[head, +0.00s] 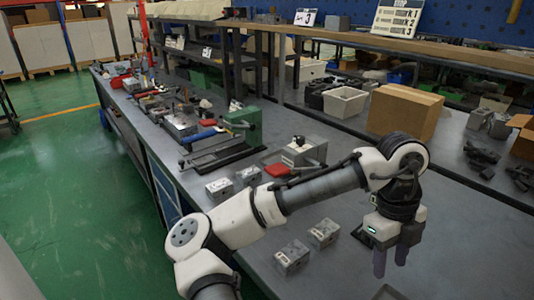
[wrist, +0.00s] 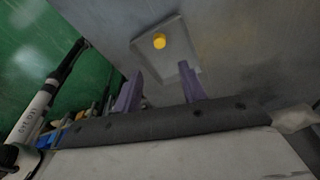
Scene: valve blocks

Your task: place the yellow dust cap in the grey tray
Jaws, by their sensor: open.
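The yellow dust cap (wrist: 159,41) shows in the wrist view within the outline of the flat grey tray (wrist: 178,56), toward its upper left part. It appears to rest in the tray, upright or not I cannot tell. My gripper (wrist: 160,72) is open, its two purple fingers apart with nothing between them, and the cap lies beyond the fingertips. In the head view my gripper (head: 390,262) hangs fingers down over the right part of the bench. The cap is not visible in the head view; a grey edge at the bottom there may be the tray.
Several metal blocks (head: 292,257) stand on the bench (head: 262,232) left of my gripper. A red-handled valve block (head: 300,152) and a green vise (head: 243,124) are farther back. A cardboard box (head: 404,113) and white bin (head: 345,102) stand behind.

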